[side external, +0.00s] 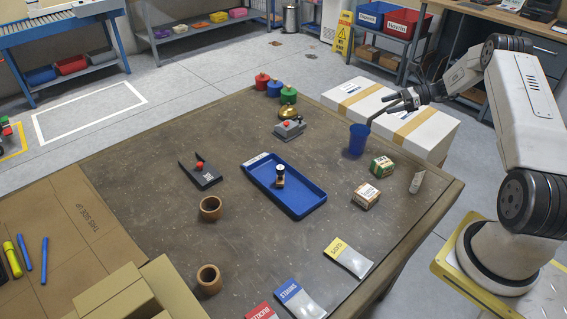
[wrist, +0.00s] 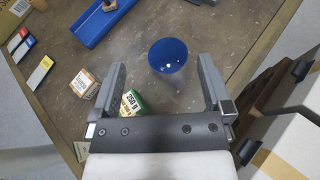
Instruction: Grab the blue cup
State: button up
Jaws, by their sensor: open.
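The blue cup (side external: 357,140) stands upright on the brown table near its back right edge. My gripper (side external: 398,100) is open and empty, above and to the right of the cup in the side view. In the wrist view my gripper's two fingers (wrist: 162,72) are spread wide, touching nothing visible.
A green-and-white box (side external: 381,166) and a brown-and-white box (side external: 366,195) stand near the cup. White cartons (side external: 430,130) stand beside the table. The table between cup and tray is clear.

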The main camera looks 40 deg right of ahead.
send_near(360, 144)
jog(key=w+f, duration=0.1)
jog(key=w+d+f, duration=0.1)
jog(key=w+f, duration=0.1)
jog(key=shift+w+d+f, duration=0.1)
jog(key=shift+d+f, duration=0.15)
jog(key=shift+f, duration=0.15)
jog(key=shift+x, duration=3.85)
jog(key=shift+a, duration=0.1)
jog(key=c, duration=0.9)
jog(key=shift+c, duration=0.2)
jog(key=shift+r, duration=0.2)
